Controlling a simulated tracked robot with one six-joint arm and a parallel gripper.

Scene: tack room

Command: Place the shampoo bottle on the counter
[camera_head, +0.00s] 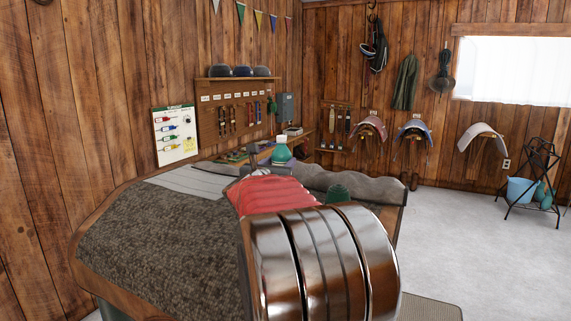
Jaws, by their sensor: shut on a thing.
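A teal bottle with a pale cap (281,151), which looks like the shampoo bottle, stands out upright beyond my arm. My gripper (279,165) is seen from behind, grey and small, at the lower part of this bottle and shut on it. My arm hides the fingertips and the bottle's base. A wood-edged counter (160,225) with a dark, speckled covering fills the lower left and middle. The bottle appears over its far end, and I cannot tell the gap beneath it.
A pale striped cloth (190,180) lies on the counter's far left part. A grey wavy pad (350,182) and a green object (337,193) are at the right. Open floor (460,240) lies right.

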